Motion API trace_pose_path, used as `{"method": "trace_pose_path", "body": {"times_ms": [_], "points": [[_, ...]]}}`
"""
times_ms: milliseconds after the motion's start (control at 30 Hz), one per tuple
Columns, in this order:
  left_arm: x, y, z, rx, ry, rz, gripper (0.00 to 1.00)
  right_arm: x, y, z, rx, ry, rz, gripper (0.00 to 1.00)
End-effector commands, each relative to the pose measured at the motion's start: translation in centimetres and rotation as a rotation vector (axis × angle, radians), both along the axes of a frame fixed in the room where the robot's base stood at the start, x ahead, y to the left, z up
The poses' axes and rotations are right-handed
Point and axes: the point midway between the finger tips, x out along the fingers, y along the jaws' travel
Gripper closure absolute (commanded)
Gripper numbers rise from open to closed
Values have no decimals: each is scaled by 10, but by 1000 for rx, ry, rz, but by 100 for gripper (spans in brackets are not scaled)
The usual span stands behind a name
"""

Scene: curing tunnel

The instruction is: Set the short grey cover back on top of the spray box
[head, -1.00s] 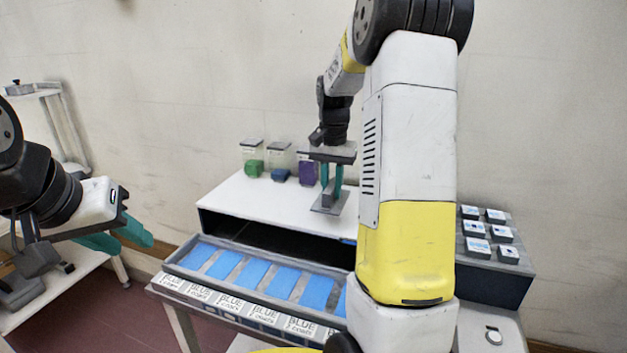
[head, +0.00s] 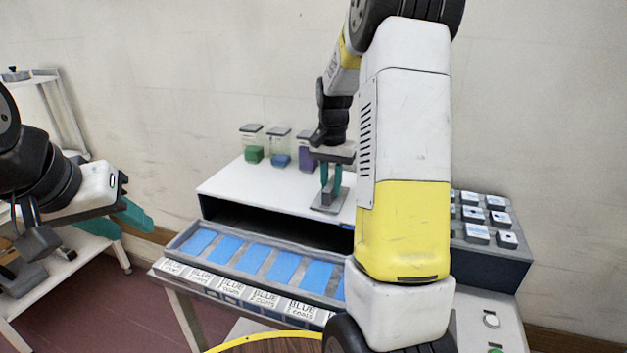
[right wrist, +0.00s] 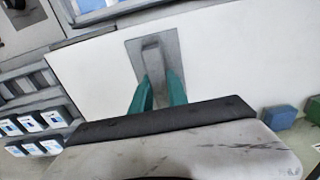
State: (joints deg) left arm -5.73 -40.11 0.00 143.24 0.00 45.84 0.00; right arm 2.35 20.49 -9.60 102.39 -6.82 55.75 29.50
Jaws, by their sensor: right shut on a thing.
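The short grey cover (head: 325,208) is a flat grey plate with an upright grip block. My right gripper (head: 331,192) is shut on that block with its teal fingers. The plate looks level over the white top (head: 255,189) of the dark-fronted box; I cannot tell whether it touches. In the right wrist view the cover (right wrist: 173,52) shows against the white surface, with its block between the fingers (right wrist: 158,92). Nothing visibly marks which body is the spray box. My left gripper (head: 122,217) is at the left, empty, its teal fingers apart.
Clear jars with green (head: 252,146), blue (head: 279,148) and purple (head: 306,150) contents stand at the back. A tray of blue panels (head: 254,252) lies in front. A dark block (head: 490,262) with several small boxes is right. My right arm hides the middle right.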

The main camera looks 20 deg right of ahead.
Motion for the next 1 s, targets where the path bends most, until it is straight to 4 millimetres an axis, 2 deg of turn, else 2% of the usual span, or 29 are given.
{"method": "trace_pose_path", "body": {"times_ms": [433, 467, 567, 867, 1000], "points": [[0, 0, 0, 0, 0, 0, 64, 0, 0, -6, 1, 1, 0, 100], [0, 0, 0, 0, 0, 0, 64, 0, 0, -6, 0, 0, 0, 76], [0, 0, 0, 0, 0, 0, 64, 0, 0, -6, 0, 0, 0, 57], [0, 0, 0, 0, 0, 0, 64, 0, 0, -5, 0, 0, 0, 55], [0, 0, 0, 0, 0, 0, 64, 1, 0, 5, 0, -2, 0, 55]]}}
